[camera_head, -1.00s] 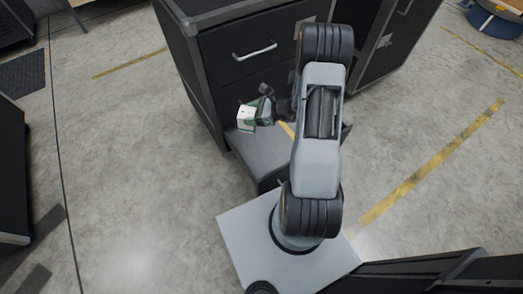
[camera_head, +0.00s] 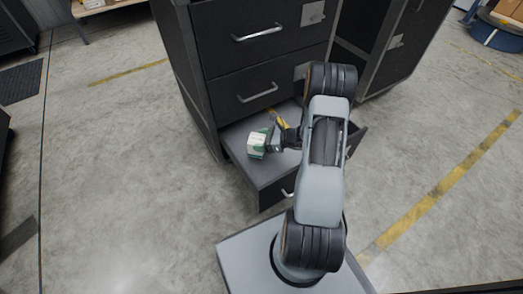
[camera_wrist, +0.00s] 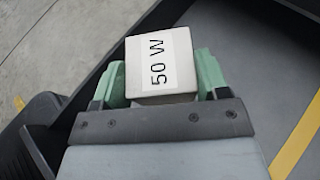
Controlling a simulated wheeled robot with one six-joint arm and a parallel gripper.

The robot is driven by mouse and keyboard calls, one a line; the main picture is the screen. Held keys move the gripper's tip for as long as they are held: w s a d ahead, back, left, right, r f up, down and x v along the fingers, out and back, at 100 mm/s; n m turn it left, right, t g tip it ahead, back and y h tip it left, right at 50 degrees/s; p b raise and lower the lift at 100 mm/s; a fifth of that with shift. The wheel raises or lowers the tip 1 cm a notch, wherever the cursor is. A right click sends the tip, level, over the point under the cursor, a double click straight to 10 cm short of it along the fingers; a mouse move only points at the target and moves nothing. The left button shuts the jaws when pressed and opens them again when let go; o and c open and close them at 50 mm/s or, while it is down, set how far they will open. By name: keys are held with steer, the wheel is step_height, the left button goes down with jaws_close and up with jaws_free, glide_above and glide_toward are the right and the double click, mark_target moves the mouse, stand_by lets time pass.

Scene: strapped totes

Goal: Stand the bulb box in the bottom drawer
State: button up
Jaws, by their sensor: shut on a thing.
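The bottom drawer (camera_head: 259,173) is pulled out of the black cabinet. In the head view the box shows over the left part of the drawer. I cannot tell whether it touches the drawer floor. My arm hides the drawer's right part.
A yellow item (camera_head: 279,119) lies toward the back of the drawer; a yellow strip (camera_wrist: 297,140) shows at right in the wrist view. The closed drawers (camera_head: 246,90) above stand close behind my gripper. Open floor (camera_head: 120,190) lies left.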

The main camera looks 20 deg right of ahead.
steer(key=shift+f+b, duration=0.9)
steer(key=shift+f, duration=1.4)
steer(key=shift+f, duration=0.2)
steer(key=o, duration=1)
steer(key=shift+c, duration=0.2)
steer(key=shift+r, duration=0.1)
